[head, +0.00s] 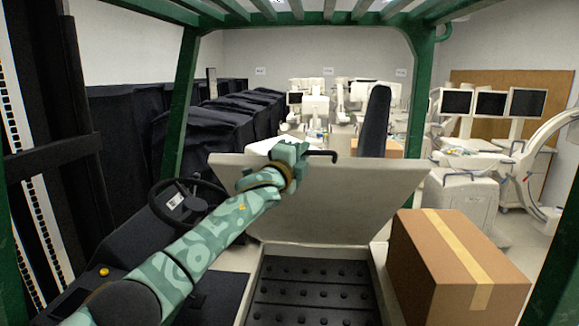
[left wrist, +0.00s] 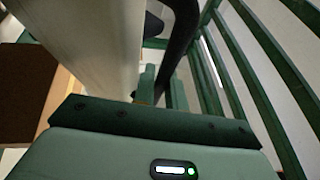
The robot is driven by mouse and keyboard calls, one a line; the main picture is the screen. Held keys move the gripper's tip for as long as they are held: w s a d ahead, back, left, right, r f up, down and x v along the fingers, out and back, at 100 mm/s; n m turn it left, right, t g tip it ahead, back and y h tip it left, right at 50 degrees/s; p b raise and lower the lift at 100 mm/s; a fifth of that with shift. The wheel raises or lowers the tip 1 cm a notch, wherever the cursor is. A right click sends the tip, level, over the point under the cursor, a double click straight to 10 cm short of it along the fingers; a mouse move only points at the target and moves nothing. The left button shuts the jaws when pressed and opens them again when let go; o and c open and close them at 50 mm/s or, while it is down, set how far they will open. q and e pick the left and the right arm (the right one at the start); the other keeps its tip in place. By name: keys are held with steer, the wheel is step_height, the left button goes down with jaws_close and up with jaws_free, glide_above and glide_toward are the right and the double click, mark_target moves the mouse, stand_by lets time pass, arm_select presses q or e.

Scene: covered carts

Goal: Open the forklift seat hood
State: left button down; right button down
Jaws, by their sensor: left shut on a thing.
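The forklift seat hood (head: 330,195) is a light grey panel, tilted up steeply, with the black seat back (head: 374,122) showing behind its top edge. Below it the open compartment shows a dark studded surface (head: 310,290). My left gripper (head: 296,153) is at the hood's top edge, shut on the dark bar-like handle (head: 324,154) there. In the left wrist view the dark handle (left wrist: 180,45) runs down to the fingers (left wrist: 150,82), beside the pale hood panel (left wrist: 95,45). The exact grip is partly hidden. My right gripper is not in view.
A cardboard box (head: 455,265) stands right of the compartment. The steering wheel (head: 178,200) is at left. Green cage posts (head: 183,100) and roof bars (head: 330,12) frame the space. Black covered carts (head: 220,120) and white medical machines (head: 470,185) stand beyond.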

arm_select(q)
steer(key=shift+w+r, duration=0.45)
steer(key=shift+w, duration=0.15)
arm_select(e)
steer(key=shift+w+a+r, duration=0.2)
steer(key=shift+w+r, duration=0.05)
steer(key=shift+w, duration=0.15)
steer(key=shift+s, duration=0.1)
arm_select(q)
steer(key=c, duration=1.5)
jaws_free()
steer(key=shift+o, duration=0.2)
steer(key=shift+s, duration=0.1)
